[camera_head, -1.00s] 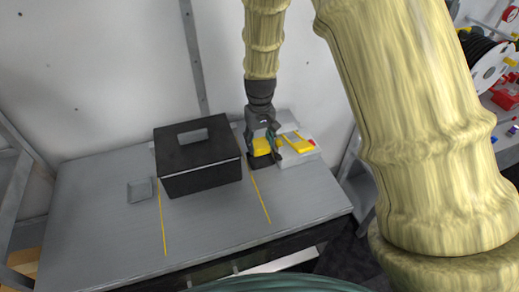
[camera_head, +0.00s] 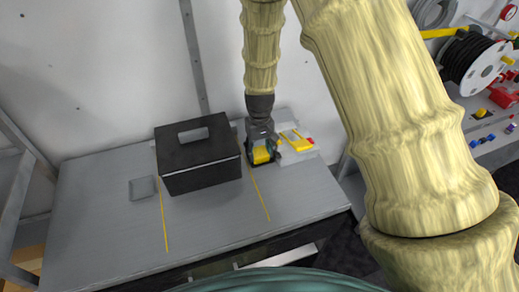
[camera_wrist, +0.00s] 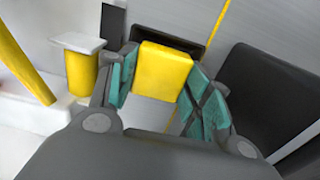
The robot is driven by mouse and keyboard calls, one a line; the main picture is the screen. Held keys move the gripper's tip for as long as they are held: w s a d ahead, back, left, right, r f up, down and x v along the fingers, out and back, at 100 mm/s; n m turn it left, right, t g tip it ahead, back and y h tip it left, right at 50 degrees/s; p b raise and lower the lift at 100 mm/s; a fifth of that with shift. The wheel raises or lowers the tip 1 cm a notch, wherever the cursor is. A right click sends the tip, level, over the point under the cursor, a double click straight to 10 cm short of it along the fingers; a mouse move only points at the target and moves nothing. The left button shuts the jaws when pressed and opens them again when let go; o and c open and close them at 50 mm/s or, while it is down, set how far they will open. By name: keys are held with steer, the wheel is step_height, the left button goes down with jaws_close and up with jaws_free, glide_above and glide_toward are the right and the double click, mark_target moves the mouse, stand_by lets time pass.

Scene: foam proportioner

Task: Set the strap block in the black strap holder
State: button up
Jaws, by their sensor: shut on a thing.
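The strap block is a yellow block (camera_head: 261,156) on the right part of the grey table. My gripper (camera_head: 263,147) reaches down from above and is shut on it. In the wrist view the strap block (camera_wrist: 162,72) sits between the teal finger pads. The black strap holder (camera_wrist: 184,45) shows as a dark rim behind the block in that view; in the head view only a dark edge shows around the block's base. The block is at the holder, but its lower end is hidden, so I cannot tell how deep it sits.
A black box with a top slot (camera_head: 197,155) stands just left of my gripper. A white unit with a yellow part (camera_head: 298,146) stands close on the right. A small grey tray (camera_head: 142,188) lies at the left. The table front, with yellow lines, is clear.

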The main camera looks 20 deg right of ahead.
mark_target(260, 152)
steer(key=shift+f, duration=0.2)
steer(key=o, duration=0.8)
step_height(260, 152, up, 13)
steer(key=b, duration=0.3)
steer(key=shift+f, duration=0.2)
stand_by(0.3)
